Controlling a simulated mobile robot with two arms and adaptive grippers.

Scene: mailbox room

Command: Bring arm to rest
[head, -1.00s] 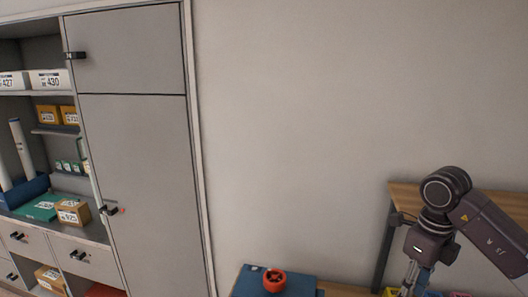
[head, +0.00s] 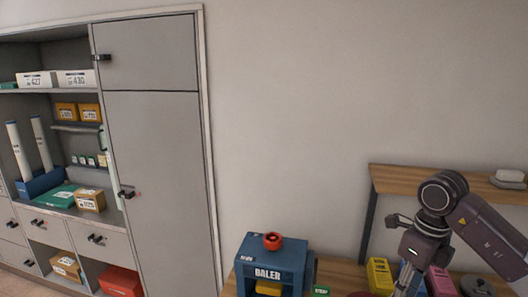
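My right arm comes in from the right edge in the head view, raised and bent. Its gripper (head: 404,284) points down over the bench at the bottom right. The fingertips run to the lower picture edge, so I cannot tell whether they are open or shut. No held object can be made out. My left arm and gripper are not in view.
A blue baler (head: 268,264) with a red knob (head: 272,241) stands on the wooden bench. Yellow (head: 380,274) and pink (head: 440,281) items sit near the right gripper. A wooden shelf (head: 400,182) is behind my arm. A grey cabinet (head: 150,150) with parcel shelves fills the left.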

